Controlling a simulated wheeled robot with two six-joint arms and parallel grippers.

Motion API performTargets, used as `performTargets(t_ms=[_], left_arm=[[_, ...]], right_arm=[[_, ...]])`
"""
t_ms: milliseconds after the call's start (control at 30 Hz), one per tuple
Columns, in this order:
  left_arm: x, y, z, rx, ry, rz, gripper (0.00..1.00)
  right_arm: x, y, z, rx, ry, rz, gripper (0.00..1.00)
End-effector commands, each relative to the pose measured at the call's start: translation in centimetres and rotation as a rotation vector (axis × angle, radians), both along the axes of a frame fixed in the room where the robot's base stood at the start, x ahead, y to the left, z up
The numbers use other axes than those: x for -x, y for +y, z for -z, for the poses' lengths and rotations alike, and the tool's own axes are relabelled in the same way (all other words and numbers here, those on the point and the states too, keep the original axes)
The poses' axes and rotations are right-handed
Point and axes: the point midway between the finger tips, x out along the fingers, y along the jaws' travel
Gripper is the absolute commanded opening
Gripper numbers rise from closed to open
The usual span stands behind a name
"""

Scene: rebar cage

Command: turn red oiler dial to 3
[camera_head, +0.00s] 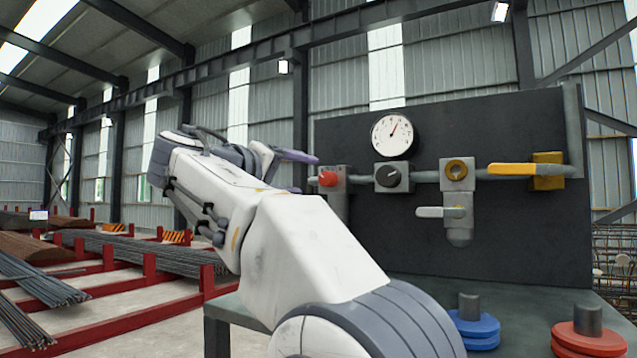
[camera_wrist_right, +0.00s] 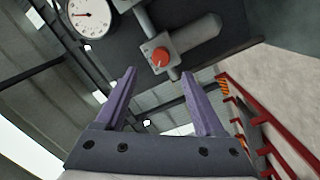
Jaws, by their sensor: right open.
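The red oiler dial (camera_head: 328,178) sits on a grey block on the left part of the dark panel. It also shows in the right wrist view as a red knob (camera_wrist_right: 160,57) with a small light mark on its face. My right gripper (camera_head: 309,173) is just left of the dial in the head view. Its two purple fingers are apart and empty. In the wrist view the dial appears beyond the gap between the fingertips (camera_wrist_right: 158,73), and no contact shows. My left gripper is out of view. I cannot read any numbers around the dial.
A round gauge (camera_head: 392,134), a black knob (camera_head: 388,176), a brass-centred fitting (camera_head: 457,170), a grey-handled valve (camera_head: 440,212) and a yellow lever (camera_head: 512,169) are on the panel. Blue discs (camera_head: 474,328) and red discs (camera_head: 588,338) stand on the bench. Red racks with rebar lie left.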

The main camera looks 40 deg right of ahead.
Motion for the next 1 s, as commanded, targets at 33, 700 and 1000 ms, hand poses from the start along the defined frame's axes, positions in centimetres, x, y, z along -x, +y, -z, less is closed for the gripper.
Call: performTargets(t_ms=[33,700,1000], left_arm=[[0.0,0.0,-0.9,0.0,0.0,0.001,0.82],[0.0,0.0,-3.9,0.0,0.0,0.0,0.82],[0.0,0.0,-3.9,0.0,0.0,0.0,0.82]], right_arm=[[-0.2,-1.1,-0.4,0.001,0.003,0.006,0.71],[-2.5,-8.0,0.0,-0.001,0.002,0.0,0.71],[-2.5,-7.9,0.0,-0.001,0.002,0.0,0.06]])
